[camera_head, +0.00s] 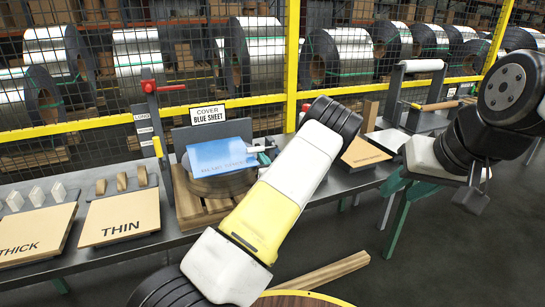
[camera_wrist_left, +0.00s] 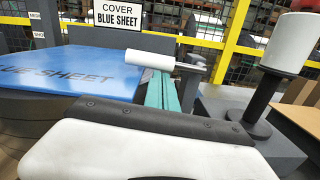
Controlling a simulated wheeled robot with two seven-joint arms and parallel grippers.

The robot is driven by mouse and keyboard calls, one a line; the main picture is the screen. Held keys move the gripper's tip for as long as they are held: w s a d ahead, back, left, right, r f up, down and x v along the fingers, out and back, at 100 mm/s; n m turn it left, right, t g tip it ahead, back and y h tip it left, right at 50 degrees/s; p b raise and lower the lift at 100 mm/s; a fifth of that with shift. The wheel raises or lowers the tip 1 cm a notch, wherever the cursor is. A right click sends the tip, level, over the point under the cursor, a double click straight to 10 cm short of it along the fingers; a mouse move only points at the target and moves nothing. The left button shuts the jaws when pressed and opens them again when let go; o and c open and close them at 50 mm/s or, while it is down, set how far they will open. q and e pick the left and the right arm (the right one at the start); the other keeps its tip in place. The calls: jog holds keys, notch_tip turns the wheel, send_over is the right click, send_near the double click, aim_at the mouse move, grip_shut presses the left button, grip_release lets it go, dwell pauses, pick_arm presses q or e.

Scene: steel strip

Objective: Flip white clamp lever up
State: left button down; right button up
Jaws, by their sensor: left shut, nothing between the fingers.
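The white clamp lever's cylindrical grip (camera_wrist_left: 152,53) lies roughly level above a teal clamp arm (camera_wrist_left: 163,92) in the left wrist view, at the right edge of the blue sheet (camera_wrist_left: 65,75). In the head view the clamp (camera_head: 264,156) is small, beside the blue sheet (camera_head: 220,155), and partly hidden by my left arm. My left gripper (camera_wrist_left: 150,125) fills the lower wrist view as a white and black body, shut and empty, nearer the camera than the clamp. Whether it touches the clamp is hidden. My right gripper (camera_head: 470,195) hangs at the right, away from the clamp; its opening is unclear.
A sign (camera_head: 208,114) stands behind the sheet, and a red-handled post (camera_head: 152,100) to its left. A white cylinder on a black post (camera_wrist_left: 287,43) stands right of the clamp. THICK (camera_head: 35,235) and THIN (camera_head: 120,215) boards lie on the bench at left.

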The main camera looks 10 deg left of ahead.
pick_arm(q)
notch_tip(320, 180, up, 3)
jog(key=m, duration=0.4)
jog(key=shift+f, duration=0.1)
jog(key=w+d+r+m+h, duration=0.1)
jog(key=r+m, duration=0.5)
jog(key=m, duration=0.6)
jog(key=w+d, duration=0.1)
jog(key=d, duration=0.1)
jog(key=shift+w+d, duration=0.2)
jog(key=shift+d, duration=0.1)
jog(key=shift+w+d, duration=0.1)
jog(key=shift+d, duration=0.05)
